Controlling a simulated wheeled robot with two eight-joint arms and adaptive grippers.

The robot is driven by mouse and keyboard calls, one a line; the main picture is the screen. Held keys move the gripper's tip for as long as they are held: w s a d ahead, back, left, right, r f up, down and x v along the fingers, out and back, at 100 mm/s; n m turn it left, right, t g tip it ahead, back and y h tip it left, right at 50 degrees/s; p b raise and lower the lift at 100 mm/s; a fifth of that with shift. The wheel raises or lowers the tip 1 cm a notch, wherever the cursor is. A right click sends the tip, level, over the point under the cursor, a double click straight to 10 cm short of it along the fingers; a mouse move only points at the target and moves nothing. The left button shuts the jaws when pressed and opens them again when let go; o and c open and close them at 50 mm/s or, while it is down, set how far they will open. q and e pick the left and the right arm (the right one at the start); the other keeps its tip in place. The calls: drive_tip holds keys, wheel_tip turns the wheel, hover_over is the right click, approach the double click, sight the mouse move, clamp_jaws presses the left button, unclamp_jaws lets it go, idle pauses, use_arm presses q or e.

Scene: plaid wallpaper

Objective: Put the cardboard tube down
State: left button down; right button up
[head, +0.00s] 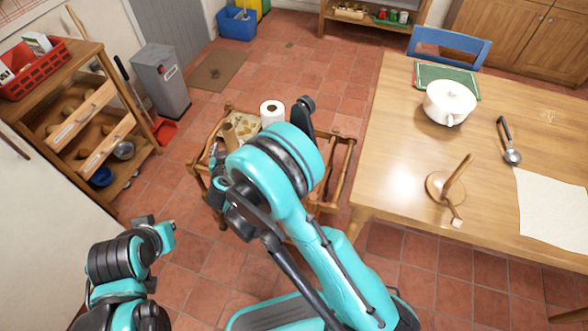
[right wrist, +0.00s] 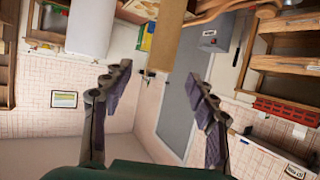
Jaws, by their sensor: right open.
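The brown cardboard tube (head: 229,137) stands on the wooden trolley (head: 341,172), beside a white paper roll (head: 271,112). In the right wrist view, which is upside down, the tube (right wrist: 166,36) is upright in front of my fingers. My right gripper (right wrist: 156,96) is open, with empty space between its fingers, and the tube appears clear of them. In the head view my right gripper (head: 217,172) is at the trolley's left side, partly hidden by my arm. My left gripper (head: 158,231) is at lower left, away from the trolley; its opening is unclear.
A wooden table (head: 390,165) stands right of the trolley, with a white pot (head: 449,102), a ladle (head: 510,148) and a wooden stand (head: 446,185) on it. A shelf unit (head: 88,75) is at left, a grey bin (head: 160,80) behind. Tiled floor is free between shelf and trolley.

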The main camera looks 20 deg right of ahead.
drive_tip(key=s+d+r+g, duration=0.4)
drive_tip(key=s+d+r, duration=0.7)
drive_tip(key=d, duration=0.4)
drive_tip(key=s+d+n+g+y, duration=0.1)
drive_tip(key=s+d, duration=0.1)
drive_tip(key=s, duration=0.7)
drive_tip(key=s+d+r+g+y, duration=0.1)
drive_tip(key=s, duration=0.8)
drive_tip(key=shift+d+n, duration=0.4)
